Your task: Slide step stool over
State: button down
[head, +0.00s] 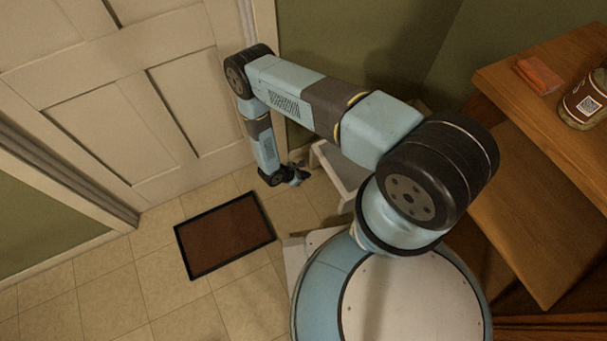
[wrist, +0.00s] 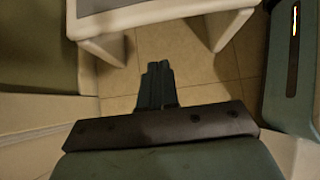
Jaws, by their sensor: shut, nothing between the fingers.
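The step stool (head: 333,172) is pale with a grey top. In the head view it stands near the wall beyond my arm, which hides much of it. In the wrist view its pale edge (wrist: 150,15) and two legs show at the top. My gripper (head: 303,176) hangs low, just left of the stool in the head view. In the wrist view its fingers (wrist: 157,66) are together and empty. They point toward the floor gap between the stool's legs, and a strip of tile shows between them and the stool. I cannot tell their exact distance.
A brown doormat (head: 225,235) with a dark border lies on the tile floor before a closed panelled door (head: 130,90). A wooden table (head: 530,130) at right holds a jar (head: 585,100) and an orange folded item (head: 538,76). Tile around the mat is clear.

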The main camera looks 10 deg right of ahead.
jog(key=w+d+f, duration=0.2)
jog(key=d+f, duration=0.2)
jog(key=d, duration=0.4)
jog(key=shift+w+f, duration=0.15)
jog(key=shift+w, duration=0.15)
